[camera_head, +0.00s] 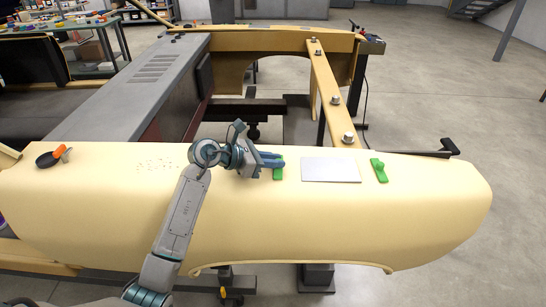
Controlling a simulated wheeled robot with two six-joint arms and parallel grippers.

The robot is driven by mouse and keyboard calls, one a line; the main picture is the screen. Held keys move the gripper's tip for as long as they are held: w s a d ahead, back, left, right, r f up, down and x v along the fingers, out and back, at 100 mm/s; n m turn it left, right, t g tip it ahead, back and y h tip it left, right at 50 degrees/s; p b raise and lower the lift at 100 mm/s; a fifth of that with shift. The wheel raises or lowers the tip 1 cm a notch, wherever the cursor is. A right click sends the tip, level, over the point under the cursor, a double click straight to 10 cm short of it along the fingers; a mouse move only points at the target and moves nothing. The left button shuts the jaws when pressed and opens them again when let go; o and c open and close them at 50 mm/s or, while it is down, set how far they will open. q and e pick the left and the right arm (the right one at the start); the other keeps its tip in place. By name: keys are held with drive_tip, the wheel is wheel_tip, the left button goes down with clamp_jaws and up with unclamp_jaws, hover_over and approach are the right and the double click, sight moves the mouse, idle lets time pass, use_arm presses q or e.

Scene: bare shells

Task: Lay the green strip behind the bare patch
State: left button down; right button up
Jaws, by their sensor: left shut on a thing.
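The bare patch (331,170) is a grey rectangle on top of the cream fender panel (370,225). My left gripper (274,160) is shut on a green strip (278,174), just left of the bare patch and apart from it. The gripper's fingers hide part of this strip. I cannot tell whether the strip touches the panel. A second green piece (379,171), with a raised grip, lies to the right of the patch. My right gripper is not in view.
A black dish (47,160) with an orange-handled tool (59,152) sits at the panel's left end. Small dark specks (157,164) mark the panel. Behind the patch, a cream bar with bolts (326,85) runs back from the panel's rear edge.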

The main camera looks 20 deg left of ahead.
use_arm(q)
drive_tip(key=shift+w+f, duration=0.1)
drive_tip(key=shift+f, duration=0.05)
drive_tip(key=c, duration=1.3)
unclamp_jaws()
drive_tip(key=shift+c, duration=0.2)
drive_tip(key=shift+a, duration=0.25)
drive_tip(key=b+v, duration=0.4)
drive_tip(key=v, duration=0.6)
drive_tip(key=shift+r, duration=0.2)
drive_tip(key=shift+s+a+r, duration=0.25)
drive_tip(key=shift+s+a, duration=0.1)
drive_tip(key=shift+s, duration=0.2)
drive_tip(key=shift+s+a+r, duration=0.1)
drive_tip(key=shift+r, duration=0.05)
